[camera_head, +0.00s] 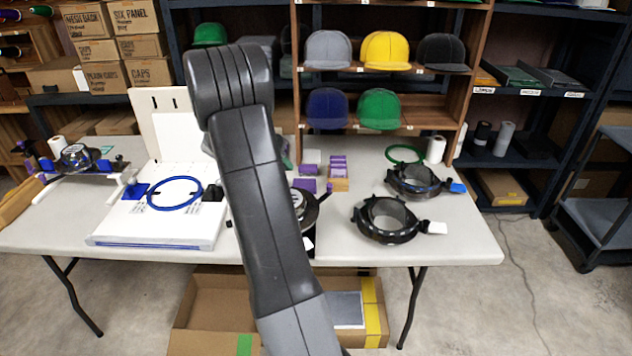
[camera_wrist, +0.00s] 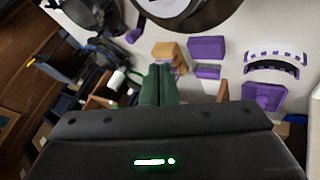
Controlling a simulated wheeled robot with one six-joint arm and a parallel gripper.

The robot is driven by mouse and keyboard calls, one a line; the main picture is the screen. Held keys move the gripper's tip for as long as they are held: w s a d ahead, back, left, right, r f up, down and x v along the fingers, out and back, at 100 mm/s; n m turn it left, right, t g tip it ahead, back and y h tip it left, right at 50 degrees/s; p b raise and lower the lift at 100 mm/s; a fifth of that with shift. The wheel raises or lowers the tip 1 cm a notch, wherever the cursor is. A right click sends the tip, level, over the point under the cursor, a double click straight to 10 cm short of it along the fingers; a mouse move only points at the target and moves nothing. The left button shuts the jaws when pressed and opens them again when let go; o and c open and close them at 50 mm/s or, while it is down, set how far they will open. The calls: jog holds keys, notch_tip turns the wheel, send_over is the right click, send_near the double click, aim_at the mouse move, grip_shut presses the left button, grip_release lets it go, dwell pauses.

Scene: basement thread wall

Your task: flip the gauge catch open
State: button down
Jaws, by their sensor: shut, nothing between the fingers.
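A black round gauge-like fixture (camera_head: 312,212) stands on the table, mostly behind my arm in the head view. A large dark round body with a pale face (camera_wrist: 185,8) is cut off at the top of the wrist view and may be the same fixture. I cannot make out its catch or whether that is open or shut. My gripper (camera_wrist: 162,70) shows in the wrist view with its green fingers shut and empty. It points toward the table near a tan block (camera_wrist: 171,50) and purple blocks (camera_wrist: 207,48). My arm hides it in the head view.
A white board with a blue hoop (camera_head: 175,192) lies left of my arm. Two black cap frames (camera_head: 388,219) (camera_head: 414,181) sit at the right of the white table (camera_head: 465,245). A cap shelf (camera_head: 463,100) stands behind. The table's front right is clear.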

jog(key=x, duration=0.9)
jog(key=shift+w+d+f+p, duration=0.1)
jog(key=shift+d+p, duration=0.05)
jog(key=shift+p, duration=0.2)
jog(key=d, duration=0.4)
jog(key=shift+s+d+f+p, duration=0.15)
jog(key=shift+s+f+p, duration=0.05)
jog(key=shift+f+p, duration=0.2)
